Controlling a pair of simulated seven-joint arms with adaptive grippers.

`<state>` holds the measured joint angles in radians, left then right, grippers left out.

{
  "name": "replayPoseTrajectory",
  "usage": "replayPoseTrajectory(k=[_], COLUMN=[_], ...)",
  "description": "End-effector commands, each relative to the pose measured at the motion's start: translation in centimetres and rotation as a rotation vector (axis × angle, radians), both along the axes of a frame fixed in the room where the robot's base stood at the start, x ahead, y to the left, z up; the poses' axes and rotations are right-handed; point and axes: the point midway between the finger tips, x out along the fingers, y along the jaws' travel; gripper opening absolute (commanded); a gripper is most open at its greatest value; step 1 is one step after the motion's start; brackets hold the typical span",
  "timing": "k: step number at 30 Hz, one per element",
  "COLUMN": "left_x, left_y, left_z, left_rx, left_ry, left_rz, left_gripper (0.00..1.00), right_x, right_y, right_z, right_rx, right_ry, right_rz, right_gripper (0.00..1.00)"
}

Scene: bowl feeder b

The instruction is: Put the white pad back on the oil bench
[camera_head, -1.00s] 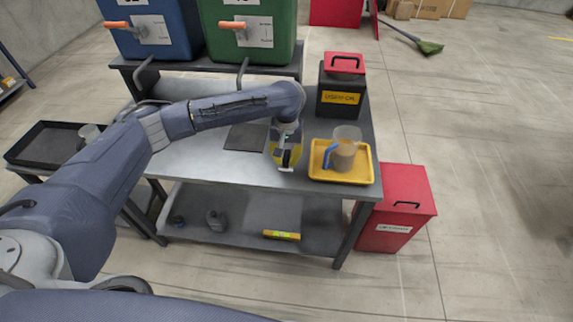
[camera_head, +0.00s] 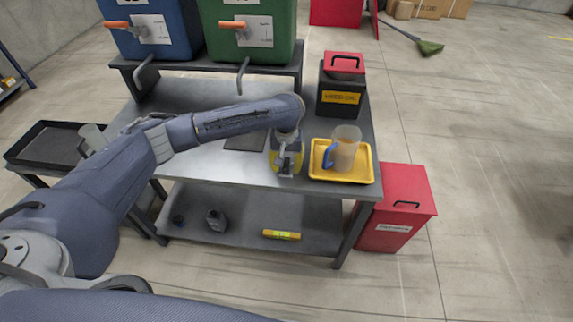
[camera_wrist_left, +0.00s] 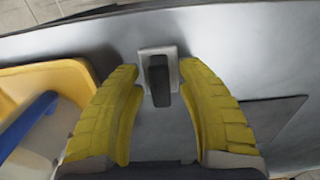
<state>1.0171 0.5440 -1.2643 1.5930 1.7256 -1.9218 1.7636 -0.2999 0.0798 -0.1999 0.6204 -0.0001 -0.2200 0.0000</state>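The white pad (camera_wrist_left: 144,55) with a dark upright block on it shows at the upper middle of the left wrist view, against the grey bench top. It appears to be near the bench's front edge. My left gripper (camera_wrist_left: 158,72) has its two yellow fingers spread, one on each side of the pad, with a gap beside the dark block. In the head view my left gripper (camera_head: 286,172) is low over the front of the oil bench (camera_head: 225,171), left of the yellow tray, and mostly hides the pad. My right gripper is not in view.
The yellow tray (camera_head: 356,176) holds a clear jug (camera_head: 346,150) with a blue handle, close right of my left gripper. A black box with a red lid (camera_head: 343,63) stands behind it. A dark flat mat (camera_head: 246,137) lies to the left. A red bin (camera_head: 405,190) stands at right.

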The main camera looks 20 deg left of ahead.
Motion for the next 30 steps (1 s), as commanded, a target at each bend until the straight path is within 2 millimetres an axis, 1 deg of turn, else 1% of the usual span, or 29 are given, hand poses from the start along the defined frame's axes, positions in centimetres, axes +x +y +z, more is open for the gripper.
replayPoseTrajectory(k=[7,11,24,30], left_x=[0.0,0.1,0.1,0.1], left_y=[0.0,0.0,0.0,0.0], left_z=[0.3,1.4,8.6,10.8], left_rx=[-0.001,-0.001,0.001,0.000], left_ry=[-0.001,-0.002,-0.004,-0.002], left_rz=[0.000,-0.001,-0.001,0.000], left_gripper=[0.37,0.37,0.37,0.37], right_x=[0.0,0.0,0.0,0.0], right_y=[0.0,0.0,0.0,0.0], right_z=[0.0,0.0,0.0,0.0], right_rx=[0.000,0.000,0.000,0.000], right_ry=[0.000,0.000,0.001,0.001], right_rz=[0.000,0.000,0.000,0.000], right_gripper=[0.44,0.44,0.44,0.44])
